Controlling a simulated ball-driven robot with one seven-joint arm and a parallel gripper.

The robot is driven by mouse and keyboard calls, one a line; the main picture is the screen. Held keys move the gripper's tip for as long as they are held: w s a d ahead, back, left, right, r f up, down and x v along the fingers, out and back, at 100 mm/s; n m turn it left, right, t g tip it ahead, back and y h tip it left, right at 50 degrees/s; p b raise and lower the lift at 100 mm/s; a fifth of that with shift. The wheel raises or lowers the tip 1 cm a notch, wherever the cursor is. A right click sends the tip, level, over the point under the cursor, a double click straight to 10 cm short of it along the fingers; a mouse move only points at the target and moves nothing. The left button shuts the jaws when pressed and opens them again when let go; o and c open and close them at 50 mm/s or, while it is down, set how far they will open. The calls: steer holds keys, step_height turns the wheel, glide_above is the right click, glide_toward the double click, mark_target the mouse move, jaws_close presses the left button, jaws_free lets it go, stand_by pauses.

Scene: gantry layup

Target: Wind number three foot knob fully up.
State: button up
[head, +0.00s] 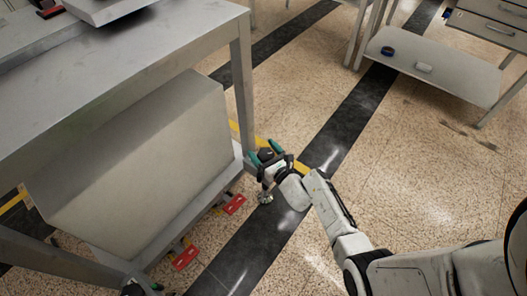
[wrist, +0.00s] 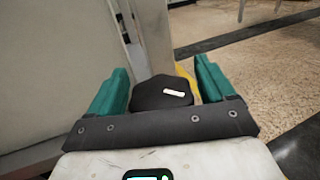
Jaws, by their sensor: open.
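A black faceted foot knob (wrist: 163,92) with a short white mark on its top stands by a grey table leg. In the wrist view it sits between the two teal fingers of my gripper (wrist: 163,88), which are open with one on each side. I cannot tell whether either finger touches it. In the head view my gripper (head: 266,152) is down at the foot of the bench's right leg, with the dark knob (head: 265,155) between its fingers. I see no readable number on the knob.
The grey bench (head: 120,75) with a large grey box (head: 150,150) beneath stands at left. Red pieces (head: 235,203) lie near its lower rail. A dark floor stripe (head: 262,240) runs past. A low shelf table (head: 430,70) stands at upper right. Floor between is clear.

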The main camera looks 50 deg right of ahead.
steer(key=shift+c, duration=0.4)
steer(key=c, duration=0.9)
steer(key=shift+n+y, duration=0.3)
steer(key=shift+y, duration=0.2)
steer(key=n+y, duration=0.1)
steer(key=y, duration=0.1)
steer(key=shift+a+n+t+y+p, duration=0.1)
steer(key=shift+n+t+y+p, duration=0.2)
steer(key=shift+n+y+p, duration=0.1)
steer(key=n+y, duration=0.1)
steer(key=y, duration=0.1)
steer(key=n+y+b, duration=0.1)
steer(key=y, duration=0.1)
steer(key=shift+a+f+n, duration=0.1)
steer(key=shift+a+n, duration=0.05)
steer(key=shift+n, duration=0.15)
steer(key=n+y+b, duration=0.1)
steer(key=n+g+y+b, duration=0.1)
steer(key=y, duration=0.1)
steer(key=n+y, duration=0.1)
steer(key=y, duration=0.1)
steer(key=shift+a+f+g+b, duration=0.1)
steer(key=shift+a+g+b, duration=0.15)
steer(key=shift+g+b, duration=0.15)
steer(key=shift+s+a+n+g+y+b, duration=0.15)
steer(key=shift+n+g+y+b, duration=0.8)
steer(key=shift+n+y, duration=0.45)
steer(key=shift+r+y, duration=0.2)
steer(key=shift+y, duration=0.2)
